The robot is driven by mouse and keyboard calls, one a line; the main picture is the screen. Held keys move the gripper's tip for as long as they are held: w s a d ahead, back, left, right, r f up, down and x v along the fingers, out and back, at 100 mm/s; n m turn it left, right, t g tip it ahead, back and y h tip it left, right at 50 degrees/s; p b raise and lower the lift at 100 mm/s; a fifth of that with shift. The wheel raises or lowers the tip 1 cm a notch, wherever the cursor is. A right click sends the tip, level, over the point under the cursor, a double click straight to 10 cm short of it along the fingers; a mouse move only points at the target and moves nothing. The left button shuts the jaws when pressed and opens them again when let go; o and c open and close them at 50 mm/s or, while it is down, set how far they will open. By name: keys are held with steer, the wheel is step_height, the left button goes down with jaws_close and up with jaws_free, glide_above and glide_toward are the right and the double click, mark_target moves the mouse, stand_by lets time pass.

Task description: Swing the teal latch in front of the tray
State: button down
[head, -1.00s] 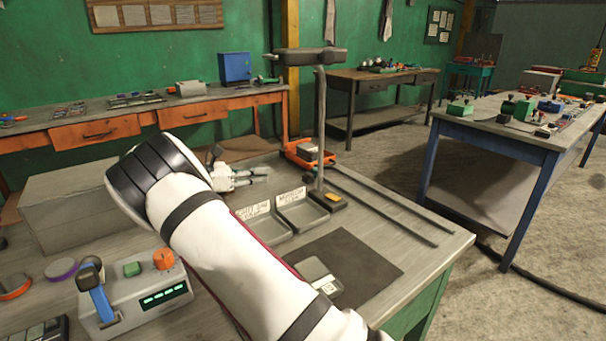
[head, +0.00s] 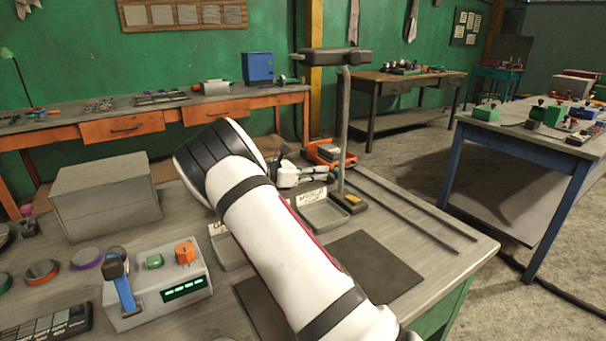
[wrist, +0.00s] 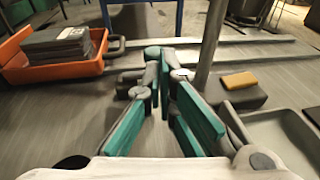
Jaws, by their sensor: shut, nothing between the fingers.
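The orange tray (head: 322,152) holds a dark stack and stands on the bench beside the grey post; it also shows at the left of the wrist view (wrist: 58,66). A small teal piece (wrist: 152,51), which looks like the latch's end, shows just beyond my fingertips, right of the tray. I cannot tell whether they touch. In the head view I cannot make out the latch; my gripper (head: 322,172) is in front of that area. In the wrist view my gripper (wrist: 163,66), with teal finger pads, is shut and empty.
The grey post (head: 344,125) rises close to the right of my fingers and carries a boom (head: 335,57). Its base has a yellow block (wrist: 238,81). Shallow grey bins (head: 325,217) lie nearer. Two rails (head: 415,208) run along the bench to the right.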

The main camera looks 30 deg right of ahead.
steer(key=shift+x, duration=1.05)
steer(key=shift+s+d+p, duration=0.3)
steer(key=shift+s+d, duration=0.1)
steer(key=shift+d, duration=0.15)
stand_by(0.3)
steer(key=shift+s+d, duration=0.2)
steer(key=shift+d, duration=0.1)
steer(key=shift+s+d, duration=0.25)
steer(key=shift+d, duration=0.6)
steer(key=v, duration=1.2)
